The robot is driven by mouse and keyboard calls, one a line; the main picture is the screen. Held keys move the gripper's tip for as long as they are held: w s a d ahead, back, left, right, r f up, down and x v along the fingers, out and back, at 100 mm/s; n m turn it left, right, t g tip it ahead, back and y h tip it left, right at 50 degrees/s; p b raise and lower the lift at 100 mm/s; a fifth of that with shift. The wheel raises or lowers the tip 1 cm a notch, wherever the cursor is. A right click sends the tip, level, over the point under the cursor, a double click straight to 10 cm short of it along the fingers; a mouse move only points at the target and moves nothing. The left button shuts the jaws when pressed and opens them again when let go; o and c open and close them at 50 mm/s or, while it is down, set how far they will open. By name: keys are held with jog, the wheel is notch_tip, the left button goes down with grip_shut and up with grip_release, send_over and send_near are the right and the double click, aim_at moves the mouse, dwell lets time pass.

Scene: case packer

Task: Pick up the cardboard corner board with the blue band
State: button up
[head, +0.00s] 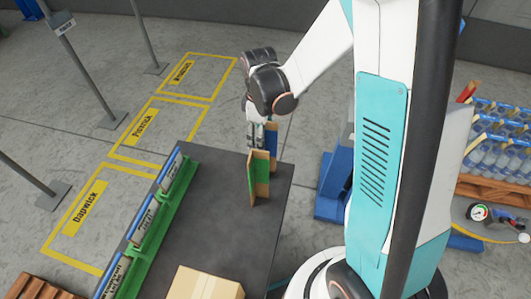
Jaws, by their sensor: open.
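The cardboard corner board with the blue band (272,142) stands upright near the far end of the dark table (215,220). It is partly hidden behind a second cardboard corner board with a green band (253,175), which stands upright nearer to the camera. My gripper (257,143) is open and points down at the far end of the table, just left of the blue-banded board in the picture. Its fingertips are partly hidden by the green-banded board. I cannot tell whether the gripper touches either board.
A cardboard box (205,284) sits at the table's near end. A green rail (165,222) with labelled holders runs along the left edge. The table middle is clear. Yellow-marked floor bays (140,130) lie left, and a pallet of bottles (498,140) stands right.

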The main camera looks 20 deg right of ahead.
jog(key=shift+f, duration=0.65)
grip_shut()
jog(key=shift+r, duration=0.15)
